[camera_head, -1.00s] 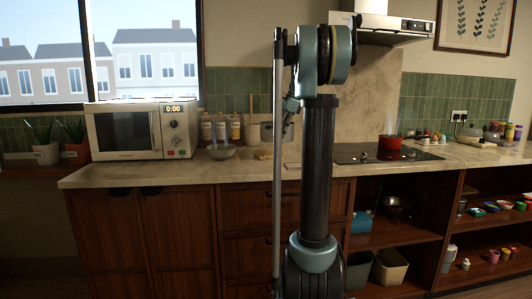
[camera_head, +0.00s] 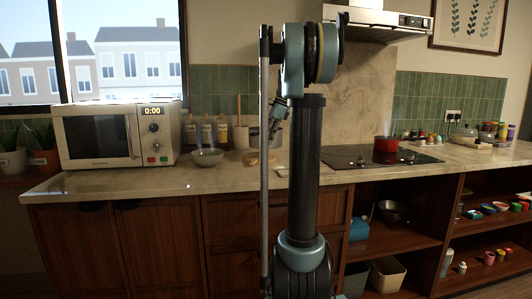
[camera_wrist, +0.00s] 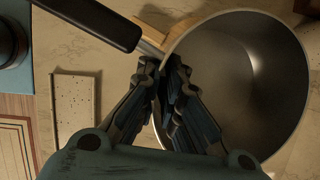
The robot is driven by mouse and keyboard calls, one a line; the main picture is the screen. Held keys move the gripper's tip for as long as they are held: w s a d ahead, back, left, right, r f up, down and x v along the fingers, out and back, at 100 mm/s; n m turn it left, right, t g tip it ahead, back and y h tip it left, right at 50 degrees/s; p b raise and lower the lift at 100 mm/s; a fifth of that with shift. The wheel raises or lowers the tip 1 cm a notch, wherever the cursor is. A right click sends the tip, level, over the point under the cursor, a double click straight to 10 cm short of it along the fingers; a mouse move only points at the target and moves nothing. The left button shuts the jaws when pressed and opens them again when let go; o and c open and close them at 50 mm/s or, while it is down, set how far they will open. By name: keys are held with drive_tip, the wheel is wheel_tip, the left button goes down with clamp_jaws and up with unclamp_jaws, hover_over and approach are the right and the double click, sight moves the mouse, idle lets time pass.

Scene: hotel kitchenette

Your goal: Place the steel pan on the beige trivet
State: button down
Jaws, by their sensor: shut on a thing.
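The steel pan, a round grey pan (camera_wrist: 245,75) with a black handle, fills the right of the wrist view. My gripper (camera_wrist: 172,68) is shut on its rim beside the handle's base. The fingers hide part of the rim. A tan wooden piece (camera_wrist: 165,28) shows partly behind the pan, and a pale speckled rectangle (camera_wrist: 77,105) lies to the left. I cannot tell for sure which is the beige trivet. In the head view a small tan thing (camera_head: 258,158) lies on the counter left of my arm; the pan is not clearly visible there.
The stone counter (camera_head: 120,180) holds a microwave (camera_head: 116,135), a grey bowl (camera_head: 207,157) and several bottles at the left. A red pot (camera_head: 386,144) stands on the black hob (camera_head: 350,155) at the right. A hood (camera_head: 378,22) hangs above. Open shelves lie below.

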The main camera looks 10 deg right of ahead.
sight(267, 148)
drive_tip(key=shift+f, duration=2.55)
drive_tip(key=c, duration=1.8)
unclamp_jaws()
drive_tip(key=shift+o, duration=0.2)
drive_tip(key=v, duration=1.2)
drive_tip(key=shift+s, duration=0.2)
